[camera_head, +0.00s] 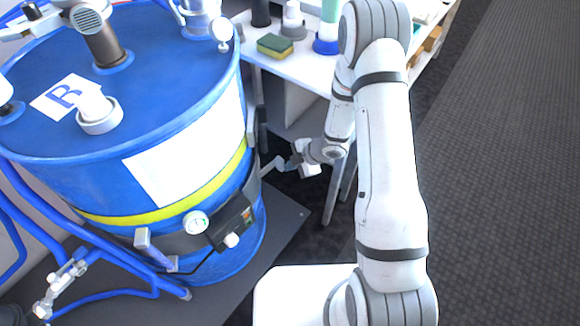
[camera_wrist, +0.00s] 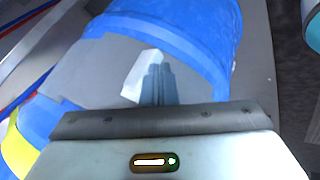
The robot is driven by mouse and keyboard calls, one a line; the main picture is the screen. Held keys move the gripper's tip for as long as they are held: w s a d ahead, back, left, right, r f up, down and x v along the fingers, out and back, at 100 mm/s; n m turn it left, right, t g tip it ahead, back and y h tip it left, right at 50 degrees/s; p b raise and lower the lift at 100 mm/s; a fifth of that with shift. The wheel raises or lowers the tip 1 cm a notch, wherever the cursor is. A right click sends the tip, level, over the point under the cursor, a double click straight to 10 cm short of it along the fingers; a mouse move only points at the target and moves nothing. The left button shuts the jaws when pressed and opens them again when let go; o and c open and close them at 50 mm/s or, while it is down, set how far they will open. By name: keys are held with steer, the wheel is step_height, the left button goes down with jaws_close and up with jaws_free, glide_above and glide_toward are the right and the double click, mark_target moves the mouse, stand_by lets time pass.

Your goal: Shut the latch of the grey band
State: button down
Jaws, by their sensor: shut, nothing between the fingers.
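The grey band (camera_head: 187,243) wraps the lower part of the blue drum (camera_head: 130,180); it also shows as a broad grey strip in the wrist view (camera_wrist: 85,72). A pale lever, apparently its latch (camera_head: 271,166), sticks out from the drum's right side in the head view. In the wrist view the pale latch piece (camera_wrist: 139,76) lies just left of my fingertips. My gripper (camera_head: 290,163) is shut and empty, right at the lever's outer end; its closed fingers show in the wrist view (camera_wrist: 157,70). I cannot tell whether they touch the lever.
A dial gauge (camera_head: 195,222) and a dark box (camera_head: 235,222) sit on the drum's front. Blue tube framing (camera_head: 110,262) stands at the left. A white table (camera_head: 300,68) with a sponge (camera_head: 275,45) and bottles is behind. Dark floor at the right is clear.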

steer(key=shift+w+a+p, duration=0.25)
steer(key=shift+w+p, duration=0.2)
steer(key=shift+w, duration=0.3)
steer(key=shift+w+a+p, duration=0.25)
steer(key=shift+w+p, duration=0.2)
steer(key=shift+w, duration=0.25)
